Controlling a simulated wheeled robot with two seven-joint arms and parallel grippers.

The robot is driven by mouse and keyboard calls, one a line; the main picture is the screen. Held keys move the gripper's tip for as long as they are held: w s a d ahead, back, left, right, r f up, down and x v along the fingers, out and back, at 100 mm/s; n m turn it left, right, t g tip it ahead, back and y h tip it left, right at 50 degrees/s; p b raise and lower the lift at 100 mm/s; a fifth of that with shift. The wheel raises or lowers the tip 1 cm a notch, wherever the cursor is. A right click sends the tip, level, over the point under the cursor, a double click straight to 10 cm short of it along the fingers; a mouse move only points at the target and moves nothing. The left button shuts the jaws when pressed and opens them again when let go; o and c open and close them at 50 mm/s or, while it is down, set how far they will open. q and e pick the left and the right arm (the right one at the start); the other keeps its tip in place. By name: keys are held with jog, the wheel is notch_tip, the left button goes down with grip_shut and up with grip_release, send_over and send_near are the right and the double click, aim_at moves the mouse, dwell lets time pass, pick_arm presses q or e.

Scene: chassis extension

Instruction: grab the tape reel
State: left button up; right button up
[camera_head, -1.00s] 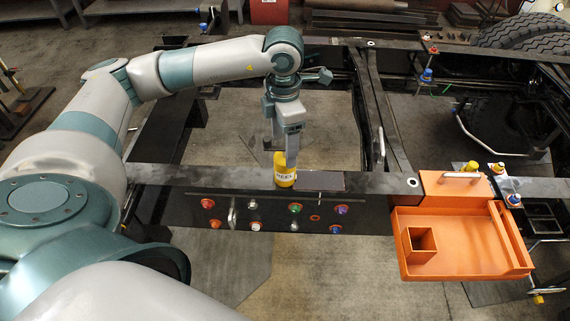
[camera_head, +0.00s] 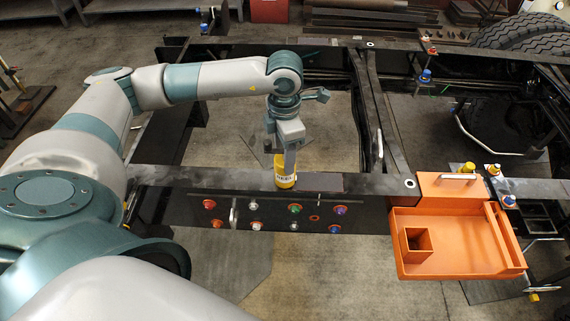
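The tape reel (camera_head: 285,179) is a small yellow cylinder with a white label band reading REEL. It stands on the front black beam of the chassis, near the middle of the view. My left gripper (camera_head: 289,160) points down at the reel from above, its fingers at the reel's upper part. The fingers overlap the reel's top in this view, so I cannot tell whether they are closed on it. My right gripper is not in view.
An orange tray (camera_head: 457,264) with a small square cup hangs at the right of the front beam (camera_head: 360,184). Several coloured knobs sit on the beam's front face. A large tyre (camera_head: 525,38) is at the back right. The air above the beam left of the reel is clear.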

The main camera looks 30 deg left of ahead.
pick_arm(q)
jog(key=c, duration=0.5)
jog(key=shift+r+b, duration=0.8)
jog(key=shift+w+d+r+b, duration=0.1)
jog(key=shift+d+r+b, duration=0.05)
jog(key=shift+r+b, duration=0.4)
jog(key=shift+d+r+b, duration=0.1)
jog(key=shift+r+b, duration=0.2)
jog(key=shift+r, duration=0.35)
jog(key=w+d+r+b, duration=0.1)
jog(key=d+r+b, duration=0.3)
jog(key=d+r, duration=0.3)
jog(key=d, duration=0.4)
jog(key=shift+b, duration=0.3)
